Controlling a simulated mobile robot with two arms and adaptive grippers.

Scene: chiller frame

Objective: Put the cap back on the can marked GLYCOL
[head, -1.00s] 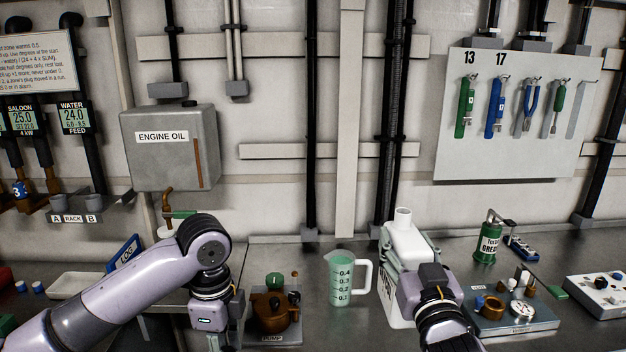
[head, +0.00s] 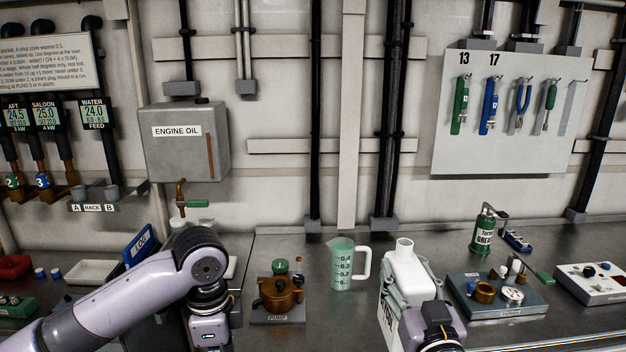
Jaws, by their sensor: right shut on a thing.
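A white can (head: 405,272) stands at the lower right of the jug, its short neck open at the top with no cap on it. Dark lettering on its side is cut by the frame's bottom edge and only partly readable. I cannot make out the can's cap for certain anywhere.
A green measuring jug (head: 342,268) stands beside the can. A brown pump (head: 278,293) sits left of it. A grey tray of parts (head: 500,306) and a green grease can (head: 482,236) are to the right. The bench between pump and jug is clear.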

